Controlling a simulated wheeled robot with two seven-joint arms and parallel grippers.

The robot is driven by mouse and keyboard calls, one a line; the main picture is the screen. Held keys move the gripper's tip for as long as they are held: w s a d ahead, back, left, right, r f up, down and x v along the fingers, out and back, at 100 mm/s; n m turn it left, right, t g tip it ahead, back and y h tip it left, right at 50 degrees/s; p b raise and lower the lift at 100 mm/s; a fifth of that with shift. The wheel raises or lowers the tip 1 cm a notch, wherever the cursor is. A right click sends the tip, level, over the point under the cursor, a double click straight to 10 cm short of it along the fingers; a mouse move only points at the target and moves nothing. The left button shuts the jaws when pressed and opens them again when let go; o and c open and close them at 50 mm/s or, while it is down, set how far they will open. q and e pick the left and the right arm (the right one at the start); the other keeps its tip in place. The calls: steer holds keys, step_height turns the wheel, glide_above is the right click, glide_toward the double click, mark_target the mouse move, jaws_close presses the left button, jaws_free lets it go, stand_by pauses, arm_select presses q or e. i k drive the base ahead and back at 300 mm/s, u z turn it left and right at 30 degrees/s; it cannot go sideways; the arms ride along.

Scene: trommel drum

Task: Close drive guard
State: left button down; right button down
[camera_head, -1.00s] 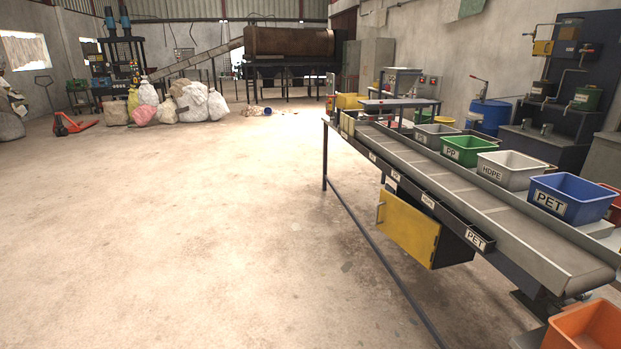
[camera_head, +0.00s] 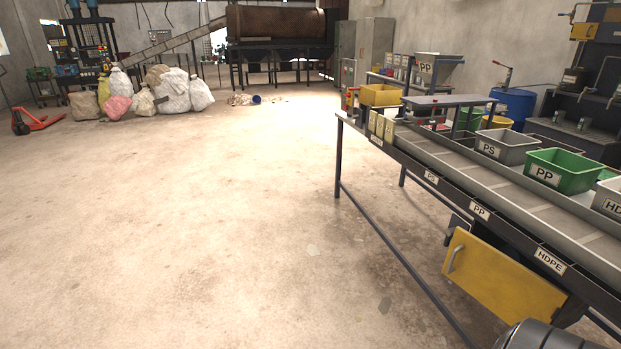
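The drive guard appears to be the yellow panel (camera_head: 503,283) with a bar handle on its left side, under the sorting conveyor (camera_head: 480,190) at the lower right. It looks swung out from a dark housing (camera_head: 457,226) that shows behind its upper left corner. How wide it stands open is hard to tell. A dark rounded part at the bottom right edge, probably of my own arm, covers part of the view just below the panel. Neither of my grippers shows.
A conveyor leg (camera_head: 338,165) and a low rail (camera_head: 400,275) run along the conveyor's near side. Labelled bins, such as the green PP bin (camera_head: 563,172), line its far side. Sacks (camera_head: 172,90) and a red pallet jack (camera_head: 38,122) stand far left.

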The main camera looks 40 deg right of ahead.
mark_target(510, 290)
steer(key=z, duration=0.05)
steer(key=i, duration=2.1)
steer(key=z, duration=1.2)
steer(key=i, duration=1.1)
steer(key=z, duration=1.5)
steer(key=i, duration=0.5)
steer(key=z, duration=0.25)
